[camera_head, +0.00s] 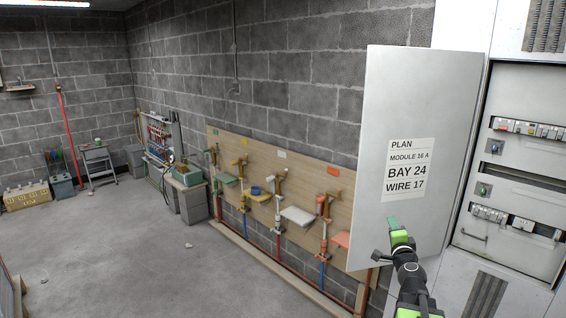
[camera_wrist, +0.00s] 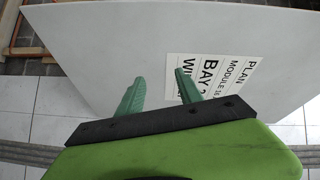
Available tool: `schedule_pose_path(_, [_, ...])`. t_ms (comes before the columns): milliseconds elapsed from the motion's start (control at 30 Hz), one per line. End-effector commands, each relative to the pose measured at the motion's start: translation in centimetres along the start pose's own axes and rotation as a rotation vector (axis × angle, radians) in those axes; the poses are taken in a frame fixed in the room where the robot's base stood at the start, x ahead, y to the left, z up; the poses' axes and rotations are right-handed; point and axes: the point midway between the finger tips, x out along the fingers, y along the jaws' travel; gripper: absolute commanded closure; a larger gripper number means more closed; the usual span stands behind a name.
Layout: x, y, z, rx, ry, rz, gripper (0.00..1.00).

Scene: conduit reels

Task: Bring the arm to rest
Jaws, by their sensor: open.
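My gripper (camera_head: 391,222) is raised at the lower right of the head view, in front of the open grey cabinet door (camera_head: 405,100). In the wrist view my gripper (camera_wrist: 158,88) shows two green fingers spread apart with nothing between them. The door (camera_wrist: 100,45) fills much of the wrist view beyond the fingertips. A white label (camera_head: 408,168) on the door reads PLAN, MODULE 16 A, BAY 24, WIRE 17. The label (camera_wrist: 215,75) is partly hidden by a finger in the wrist view. I cannot tell whether the fingertips touch the door.
An electrical cabinet (camera_head: 520,165) with rows of breakers stands open at the right. A wooden board (camera_head: 340,190) with coloured shelves and pipes runs along the block wall. Grey bins (camera_head: 193,205) and a small step stool (camera_head: 97,160) stand farther back. The concrete floor (camera_head: 150,265) at left is mostly clear.

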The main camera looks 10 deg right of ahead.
Motion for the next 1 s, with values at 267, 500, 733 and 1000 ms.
schedule_pose_path(267, [-2.8, 0.1, 24.8, -0.359, -0.52, 0.012, 0.57])
schedule_pose_path(500, [-13.7, 8.0, 40.4, -0.85, -1.058, 0.173, 0.57])
schedule_pose_path(733, [-22.7, 17.5, 33.5, -1.247, -1.374, 0.663, 0.57])
schedule_pose_path(1000, [-25.7, 18.5, 31.1, -1.272, -1.461, 0.825, 0.57])
